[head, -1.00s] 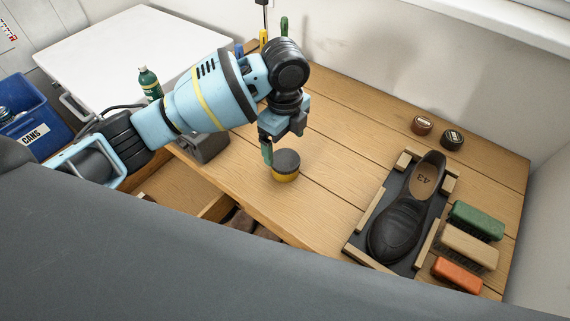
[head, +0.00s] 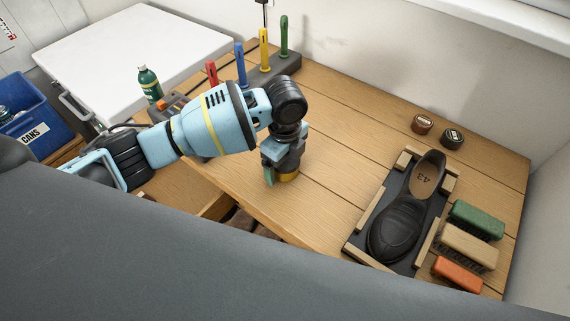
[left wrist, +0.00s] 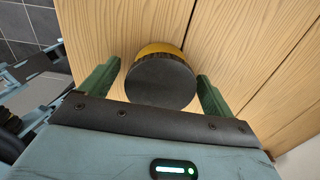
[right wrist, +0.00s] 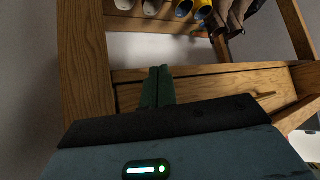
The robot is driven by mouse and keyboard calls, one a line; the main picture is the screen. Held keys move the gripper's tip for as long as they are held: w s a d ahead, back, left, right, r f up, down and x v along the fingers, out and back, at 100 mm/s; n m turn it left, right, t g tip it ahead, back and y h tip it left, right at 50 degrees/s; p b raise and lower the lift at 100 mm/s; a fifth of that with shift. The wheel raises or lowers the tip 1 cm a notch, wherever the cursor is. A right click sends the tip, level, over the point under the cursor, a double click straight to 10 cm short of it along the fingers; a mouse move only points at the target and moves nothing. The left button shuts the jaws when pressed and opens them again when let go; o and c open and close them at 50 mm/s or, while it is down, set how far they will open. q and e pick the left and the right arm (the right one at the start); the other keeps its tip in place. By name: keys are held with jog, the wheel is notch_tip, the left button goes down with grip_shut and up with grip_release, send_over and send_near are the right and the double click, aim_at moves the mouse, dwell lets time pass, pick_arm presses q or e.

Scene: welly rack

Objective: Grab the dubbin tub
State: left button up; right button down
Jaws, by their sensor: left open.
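The dubbin tub, yellow with a dark lid, stands on the wooden bench. In the head view only a yellow strip of the tub (head: 289,177) shows below my left gripper (head: 279,172), which hides the rest. In the left wrist view the tub (left wrist: 160,82) lies between the two green fingers of my open left gripper (left wrist: 159,72), with a gap visible on each side. My right gripper (right wrist: 158,72) shows only in the right wrist view, away from the tub, its fingers together with nothing seen between them.
A dark shoe (head: 405,215) sits in a wood-edged tray, with several brushes (head: 468,247) to its right. Two small tins (head: 437,131) stand at the back. A tool holder (head: 270,72) and a green bottle (head: 150,83) are behind my left arm. Boots (right wrist: 183,10) hang near my right gripper.

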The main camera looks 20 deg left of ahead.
pick_arm(q)
jog(key=shift+c, duration=0.2)
jog(key=c, duration=1.1)
jog(key=shift+r, duration=0.2)
